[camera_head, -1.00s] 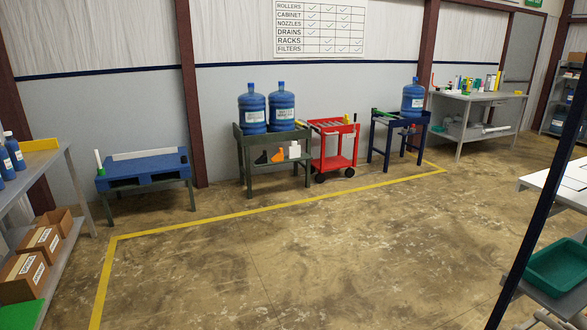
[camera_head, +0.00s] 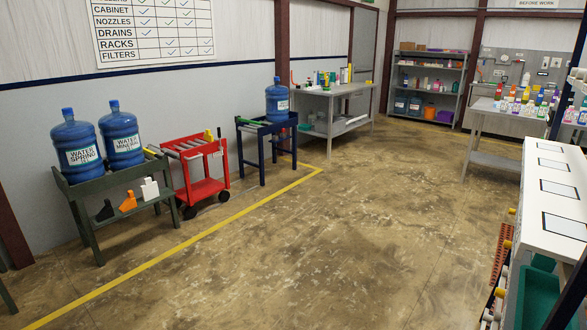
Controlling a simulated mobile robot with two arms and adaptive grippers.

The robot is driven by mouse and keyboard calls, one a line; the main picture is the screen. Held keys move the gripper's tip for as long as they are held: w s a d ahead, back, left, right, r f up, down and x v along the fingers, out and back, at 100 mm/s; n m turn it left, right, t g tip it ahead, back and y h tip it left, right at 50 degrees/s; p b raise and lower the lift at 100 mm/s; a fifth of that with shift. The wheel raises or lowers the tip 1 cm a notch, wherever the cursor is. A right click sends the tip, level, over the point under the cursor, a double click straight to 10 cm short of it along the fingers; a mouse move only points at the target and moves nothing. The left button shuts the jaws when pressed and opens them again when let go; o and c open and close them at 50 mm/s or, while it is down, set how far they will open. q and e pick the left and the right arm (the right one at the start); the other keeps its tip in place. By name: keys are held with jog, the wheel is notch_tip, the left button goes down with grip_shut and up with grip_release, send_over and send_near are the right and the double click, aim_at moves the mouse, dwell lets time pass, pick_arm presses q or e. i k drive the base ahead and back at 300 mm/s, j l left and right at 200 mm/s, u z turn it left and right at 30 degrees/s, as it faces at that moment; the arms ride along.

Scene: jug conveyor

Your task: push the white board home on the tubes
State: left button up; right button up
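A long white board-like top with several dark-framed panels (camera_head: 556,185) runs along the right edge. I cannot tell whether it is the task's white board. Below its near edge are rods with white and orange ends (camera_head: 497,292), small and partly cut off by the frame. The red cart (camera_head: 205,190) at the left has several pale bars or tubes (camera_head: 188,146) across its top. No board is seen seated on them. Neither of my grippers is in view.
Two blue water jugs (camera_head: 120,135) stand on a dark green stand (camera_head: 78,190). Another jug (camera_head: 277,103) is on a blue stand (camera_head: 262,150). A grey bench (camera_head: 340,92) stands behind. A teal bin (camera_head: 537,298) is at lower right. The middle floor is clear.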

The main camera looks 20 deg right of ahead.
aim_at(552, 222)
jog(key=i+z, duration=0.45)
jog(key=i+j+z, duration=0.2)
jog(key=i+z, duration=0.3)
jog(key=i+j+z, duration=0.3)
jog(key=z, duration=0.15)
jog(key=i+j, duration=0.05)
jog(key=i, duration=0.05)
